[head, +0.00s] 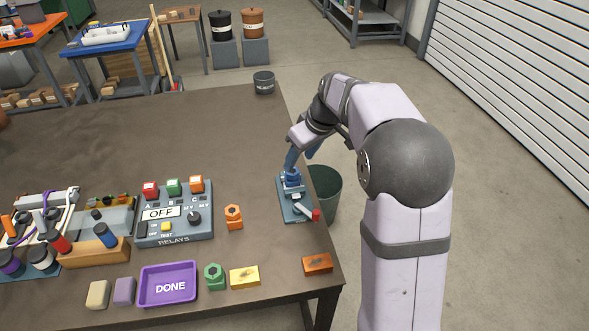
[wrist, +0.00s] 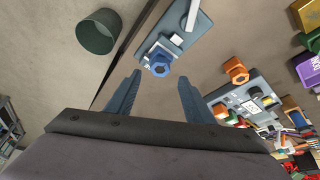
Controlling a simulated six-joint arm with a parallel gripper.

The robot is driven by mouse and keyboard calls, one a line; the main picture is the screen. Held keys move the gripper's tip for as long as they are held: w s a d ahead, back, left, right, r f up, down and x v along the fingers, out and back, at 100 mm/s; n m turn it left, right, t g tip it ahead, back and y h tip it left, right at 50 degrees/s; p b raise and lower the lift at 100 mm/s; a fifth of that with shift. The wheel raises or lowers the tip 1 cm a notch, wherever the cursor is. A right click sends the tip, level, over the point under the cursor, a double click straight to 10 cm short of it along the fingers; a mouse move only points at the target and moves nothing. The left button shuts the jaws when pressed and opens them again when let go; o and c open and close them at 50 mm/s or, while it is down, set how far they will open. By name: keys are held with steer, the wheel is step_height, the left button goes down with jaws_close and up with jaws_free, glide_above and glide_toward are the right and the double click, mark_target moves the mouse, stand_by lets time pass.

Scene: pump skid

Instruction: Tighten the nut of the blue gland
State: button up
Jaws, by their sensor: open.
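The blue gland (head: 292,180) stands upright on a blue-grey base plate (head: 300,213) near the table's right edge. In the wrist view, the blue gland (wrist: 160,66) shows its hexagonal nut and round opening from above. My gripper (head: 299,163) is above the gland, pointing down. In the wrist view, its two fingers (wrist: 159,78) are apart, with the gland just beyond and between the tips. Nothing is held. I cannot tell from the head view whether a finger touches the nut. A lever with a red end (head: 315,215) sits at the plate's front.
An orange gland (head: 233,217) and a green gland (head: 214,277) stand to the left. A relay box (head: 174,230) reads OFF. A purple DONE tray (head: 169,287) and small blocks line the front. A bin (head: 326,190) stands beyond the right edge. The table's back is mostly clear.

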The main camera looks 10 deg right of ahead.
mark_target(293, 171)
steer(key=shift+p+x, duration=0.45)
steer(key=shift+x, duration=2.75)
steer(key=c, duration=1.1)
